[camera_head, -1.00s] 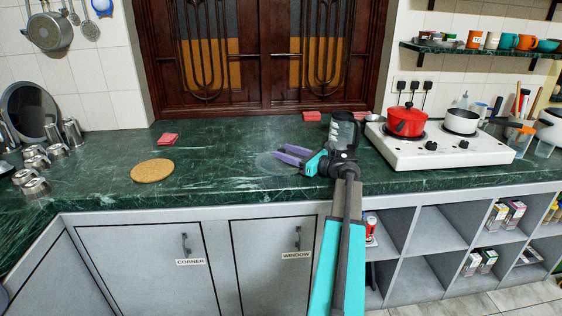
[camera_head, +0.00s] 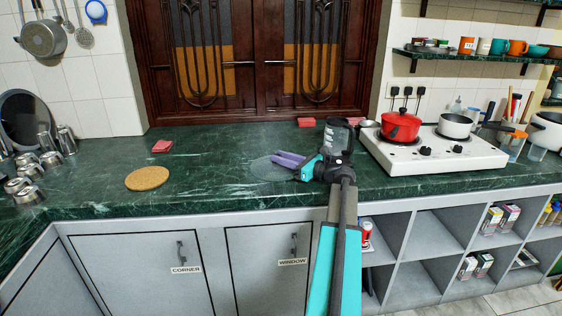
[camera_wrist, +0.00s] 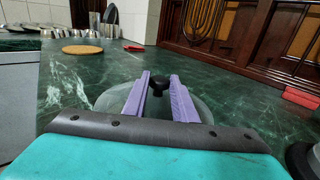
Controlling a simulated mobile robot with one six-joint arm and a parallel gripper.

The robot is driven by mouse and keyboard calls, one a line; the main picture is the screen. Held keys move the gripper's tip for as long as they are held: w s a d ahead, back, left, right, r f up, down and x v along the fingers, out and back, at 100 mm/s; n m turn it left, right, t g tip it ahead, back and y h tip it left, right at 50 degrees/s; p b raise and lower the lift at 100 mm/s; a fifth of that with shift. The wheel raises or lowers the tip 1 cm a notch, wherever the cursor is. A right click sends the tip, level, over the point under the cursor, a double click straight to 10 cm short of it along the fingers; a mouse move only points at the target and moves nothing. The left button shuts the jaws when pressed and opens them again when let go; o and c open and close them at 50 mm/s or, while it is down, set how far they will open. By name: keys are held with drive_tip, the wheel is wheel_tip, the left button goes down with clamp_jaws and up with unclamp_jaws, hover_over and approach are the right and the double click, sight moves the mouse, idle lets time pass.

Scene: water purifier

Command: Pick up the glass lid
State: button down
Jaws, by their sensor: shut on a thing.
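The glass lid (camera_head: 266,172) is a clear, round disc with a dark knob, low over the green counter left of my gripper's body. It also shows in the wrist view (camera_wrist: 203,108), with its black knob (camera_wrist: 158,82) between the tips of the purple fingers. My gripper (camera_head: 276,158) reaches in from the right, and in the wrist view its fingers (camera_wrist: 158,84) are shut on the lid's knob. The fingers hide part of the glass. I cannot tell whether the lid's rim touches the counter.
A round cork mat (camera_head: 147,178) lies to the left, with metal cups (camera_head: 30,168) beyond it. A white stove (camera_head: 440,153) with a red pot (camera_head: 401,127) stands to the right. Red blocks (camera_head: 162,146) lie towards the back. The counter between mat and lid is clear.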

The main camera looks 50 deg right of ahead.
drive_tip(key=shift+r, duration=0.45)
wheel_tip(320, 180, up, 2)
drive_tip(key=shift+r, duration=0.1)
drive_tip(key=s+d, duration=0.3)
drive_tip(key=s, duration=0.4)
drive_tip(key=s+d+r+p, duration=0.1)
drive_tip(key=s+d, duration=0.2)
drive_tip(key=s, duration=0.4)
drive_tip(key=shift+s+d+r, duration=0.2)
drive_tip(key=shift+s+d, duration=0.1)
drive_tip(key=shift+r, duration=0.15)
